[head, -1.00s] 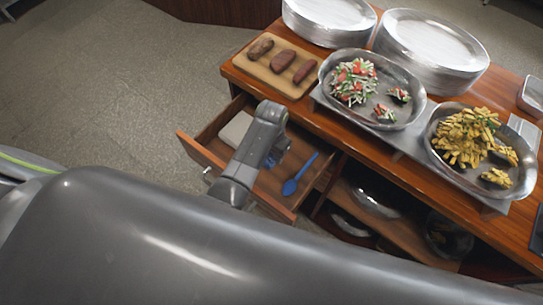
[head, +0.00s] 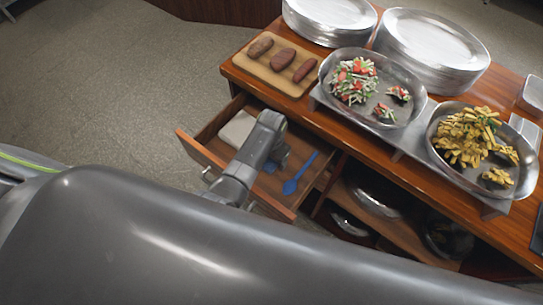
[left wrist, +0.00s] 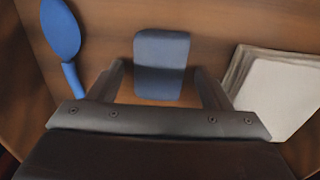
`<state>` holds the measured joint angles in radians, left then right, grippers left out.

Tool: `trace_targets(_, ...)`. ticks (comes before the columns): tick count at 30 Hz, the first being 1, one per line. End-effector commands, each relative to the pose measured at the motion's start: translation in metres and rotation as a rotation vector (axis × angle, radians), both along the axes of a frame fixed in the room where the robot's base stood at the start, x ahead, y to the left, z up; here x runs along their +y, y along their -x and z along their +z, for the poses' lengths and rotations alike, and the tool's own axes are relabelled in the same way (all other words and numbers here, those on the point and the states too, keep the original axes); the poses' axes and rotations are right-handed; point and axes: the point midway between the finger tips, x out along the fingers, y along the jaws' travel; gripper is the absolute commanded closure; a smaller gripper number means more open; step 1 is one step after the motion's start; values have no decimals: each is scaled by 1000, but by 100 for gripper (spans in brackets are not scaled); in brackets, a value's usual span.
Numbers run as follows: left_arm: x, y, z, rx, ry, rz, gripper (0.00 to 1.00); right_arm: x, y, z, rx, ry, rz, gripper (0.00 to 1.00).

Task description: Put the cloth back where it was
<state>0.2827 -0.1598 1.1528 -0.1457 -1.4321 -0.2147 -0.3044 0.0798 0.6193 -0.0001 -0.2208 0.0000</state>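A blue folded cloth or pad (left wrist: 162,62) lies flat on the drawer floor; its exact kind is hard to tell. In the head view only a bit of blue shows beside my left wrist. My left gripper (left wrist: 159,70) is open above it, one finger on each side, with no visible contact. A white folded stack, perhaps cloth (left wrist: 285,88), lies to the right in the wrist view; it also shows in the head view (head: 237,129). The open drawer (head: 191,149) holds these things. My right gripper is not in view.
A blue spoon (left wrist: 61,28) lies in the drawer, left of the gripper in the wrist view. The counter (head: 345,134) above holds a board with sausages (head: 267,71), two food pans (head: 408,112) and plate stacks (head: 432,45). The drawer walls stand close around the gripper.

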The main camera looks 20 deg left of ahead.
Motion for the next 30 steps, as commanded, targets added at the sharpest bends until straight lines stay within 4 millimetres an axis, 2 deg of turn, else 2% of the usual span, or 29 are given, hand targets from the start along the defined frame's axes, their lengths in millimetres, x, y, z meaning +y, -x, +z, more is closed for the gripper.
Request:
trace_targets(6,0,0,1,0,0,0,28,-1,-2,1,-3,2,1,64)
trace_targets(11,0,0,11,-1,0,0,28,-1,-3,2,-4,2,1,64)
trace_targets(14,-1,-1,24,-3,1,0,28,-1,-3,4,-5,1,1,64)
trace_targets(24,0,-1,86,-4,0,0,28,-1,-4,5,-6,1,1,64)
trace_targets(30,0,-1,113,-2,1,0,28,-1,-4,4,-7,1,2,64)
